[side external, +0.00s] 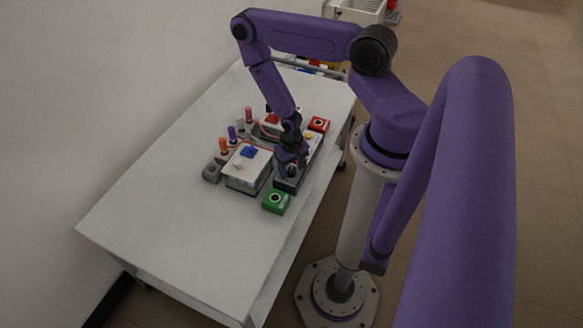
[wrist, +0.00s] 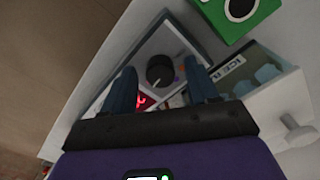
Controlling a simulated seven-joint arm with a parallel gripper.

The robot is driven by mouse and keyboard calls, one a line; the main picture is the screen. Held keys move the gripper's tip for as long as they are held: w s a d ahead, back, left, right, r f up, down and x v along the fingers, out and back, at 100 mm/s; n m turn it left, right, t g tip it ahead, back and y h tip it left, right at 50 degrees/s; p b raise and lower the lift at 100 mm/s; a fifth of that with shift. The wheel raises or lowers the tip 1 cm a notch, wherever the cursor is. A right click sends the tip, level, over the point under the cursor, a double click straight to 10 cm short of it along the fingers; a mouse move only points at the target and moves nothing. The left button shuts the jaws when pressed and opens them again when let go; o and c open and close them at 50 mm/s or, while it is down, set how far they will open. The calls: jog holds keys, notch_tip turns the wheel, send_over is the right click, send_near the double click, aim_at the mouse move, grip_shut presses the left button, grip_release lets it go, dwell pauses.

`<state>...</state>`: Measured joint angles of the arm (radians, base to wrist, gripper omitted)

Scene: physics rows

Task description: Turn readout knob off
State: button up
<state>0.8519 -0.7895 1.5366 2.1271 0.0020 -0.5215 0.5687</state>
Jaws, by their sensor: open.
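The readout knob (wrist: 159,70) is a round black knob with a pale pointer line, set on a grey panel (wrist: 172,42). A red lit display (wrist: 142,101) shows beside it, partly hidden by my left finger. In the wrist view my gripper (wrist: 159,66) is open, one finger on each side of the knob, with visible gaps. I cannot tell the exact height of the fingertips over the panel. In the side view my gripper (side external: 291,156) points down over the dark readout box (side external: 288,184), and the knob (side external: 291,171) shows just below it.
A white box with a blue top part (side external: 245,170) stands close on the left. A red box (side external: 319,125) and several coloured pegs stand behind. The table's front-left area (side external: 180,235) is clear.

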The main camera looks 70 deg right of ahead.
jog(key=c, duration=1)
jog(key=shift+c, duration=0.2)
